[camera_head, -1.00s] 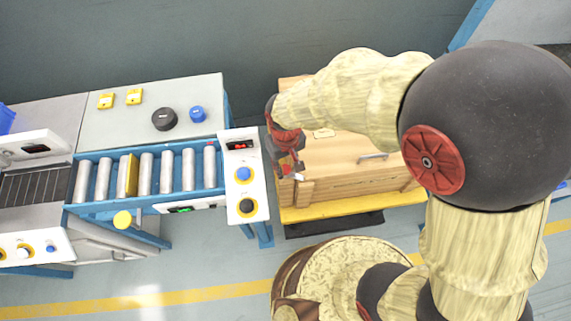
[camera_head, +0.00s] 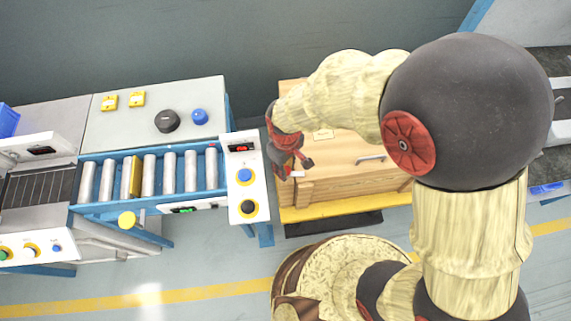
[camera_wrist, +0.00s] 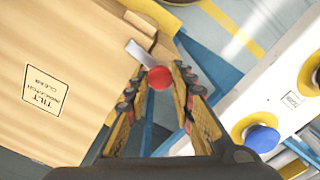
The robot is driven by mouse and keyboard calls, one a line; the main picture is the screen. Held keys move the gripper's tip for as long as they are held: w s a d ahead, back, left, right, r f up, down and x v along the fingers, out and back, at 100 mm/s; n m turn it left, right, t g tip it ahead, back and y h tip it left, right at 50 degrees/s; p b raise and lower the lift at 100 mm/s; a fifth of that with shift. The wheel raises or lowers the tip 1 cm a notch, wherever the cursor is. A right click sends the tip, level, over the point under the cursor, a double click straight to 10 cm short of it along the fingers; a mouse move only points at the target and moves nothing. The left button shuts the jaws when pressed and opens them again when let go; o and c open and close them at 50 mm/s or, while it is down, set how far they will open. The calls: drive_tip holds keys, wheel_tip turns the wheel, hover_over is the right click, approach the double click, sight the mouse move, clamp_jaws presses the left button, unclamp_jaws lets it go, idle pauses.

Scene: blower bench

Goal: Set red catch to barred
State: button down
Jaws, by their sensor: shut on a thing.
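The red catch shows in the wrist view as a round red knob (camera_wrist: 159,77) on a short flat grey lever (camera_wrist: 139,52) at the edge of a wooden crate (camera_wrist: 75,65). The lever slants up and left from the knob. My gripper (camera_wrist: 157,80) has one finger on each side of the knob and is shut on it. In the head view my gripper (camera_head: 290,168) is at the left side of the wooden crate (camera_head: 345,185), and it largely hides the catch. I cannot read the catch's position marks.
The crate stands on a yellow-edged base (camera_head: 335,210). A white control panel (camera_head: 244,175) with blue and black knobs stands close on the left, beside a roller conveyor (camera_head: 150,175). A grey bench top (camera_head: 150,110) lies behind the conveyor. Open floor is in front.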

drive_tip(key=shift+n+p, duration=0.35)
drive_tip(key=shift+n, duration=0.45)
drive_tip(key=c, duration=1.5)
unclamp_jaws()
drive_tip(key=shift+c, duration=0.2)
wheel_tip(320, 180, up, 12)
